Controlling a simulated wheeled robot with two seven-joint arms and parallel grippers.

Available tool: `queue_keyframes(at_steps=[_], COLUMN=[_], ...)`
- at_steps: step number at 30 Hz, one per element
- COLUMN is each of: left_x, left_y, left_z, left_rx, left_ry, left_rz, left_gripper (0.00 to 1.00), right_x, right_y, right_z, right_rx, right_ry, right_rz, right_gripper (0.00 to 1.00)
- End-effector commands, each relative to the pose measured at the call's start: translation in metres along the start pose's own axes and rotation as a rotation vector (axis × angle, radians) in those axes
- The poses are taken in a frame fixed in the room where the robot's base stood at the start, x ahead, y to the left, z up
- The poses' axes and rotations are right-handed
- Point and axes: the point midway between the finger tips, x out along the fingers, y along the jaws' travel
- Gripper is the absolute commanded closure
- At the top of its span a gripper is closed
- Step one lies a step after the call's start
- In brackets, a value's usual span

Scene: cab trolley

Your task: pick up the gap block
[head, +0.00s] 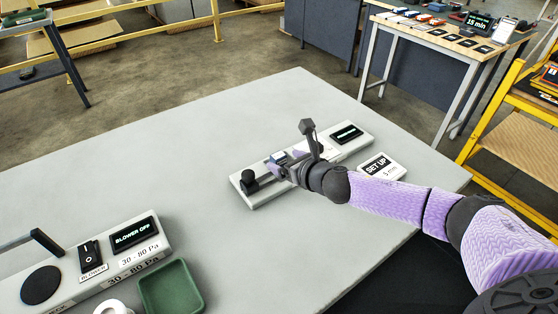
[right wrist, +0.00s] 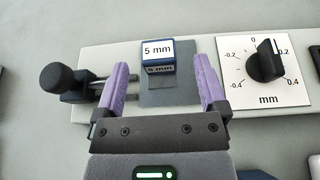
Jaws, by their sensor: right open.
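The gap block (right wrist: 157,56) is a small blue block with a white "5 mm" label on top. It sits on a grey pad of a light panel (right wrist: 100,57). My right gripper (right wrist: 161,80) is open, its two purple fingers apart on the left and right sides of the block, with gaps on both sides. In the head view the block (head: 278,158) shows small at my right gripper (head: 277,166), partly hidden by it. I cannot tell the exact height of the fingertips. My left gripper is not in view.
A black knob on rods (right wrist: 68,82) stands left of the block, and a dial (right wrist: 265,62) marked in mm stands right. A "SET UP" sign (head: 382,167) lies beside the panel. A blower box (head: 95,262) and green tray (head: 171,288) are front left. The table's middle is clear.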

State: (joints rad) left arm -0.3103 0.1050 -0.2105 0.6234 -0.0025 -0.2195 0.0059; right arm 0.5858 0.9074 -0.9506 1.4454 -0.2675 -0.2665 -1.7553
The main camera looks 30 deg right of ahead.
Motion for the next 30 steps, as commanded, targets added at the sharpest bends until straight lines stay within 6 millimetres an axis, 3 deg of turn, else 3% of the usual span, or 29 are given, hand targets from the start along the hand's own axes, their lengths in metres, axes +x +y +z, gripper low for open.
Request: queue_keyframes(at_steps=[4, 12, 25, 30], left_x=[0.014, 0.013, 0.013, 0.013], left_y=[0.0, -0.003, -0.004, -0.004], left_z=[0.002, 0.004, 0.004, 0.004], left_rx=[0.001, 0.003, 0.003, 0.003], left_ry=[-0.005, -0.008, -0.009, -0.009], left_rz=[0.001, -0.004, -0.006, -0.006], left_gripper=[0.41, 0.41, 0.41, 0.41], right_x=[0.029, 0.033, 0.033, 0.033], right_y=[0.001, 0.001, 0.001, 0.001], right_z=[-0.003, 0.0, 0.0, 0.0], right_rx=[0.002, 0.0, 0.001, 0.001], right_ry=[0.0, 0.001, 0.001, 0.0], right_rz=[-0.002, -0.002, -0.002, -0.002], right_gripper=[0.09, 0.09, 1.0, 1.0])
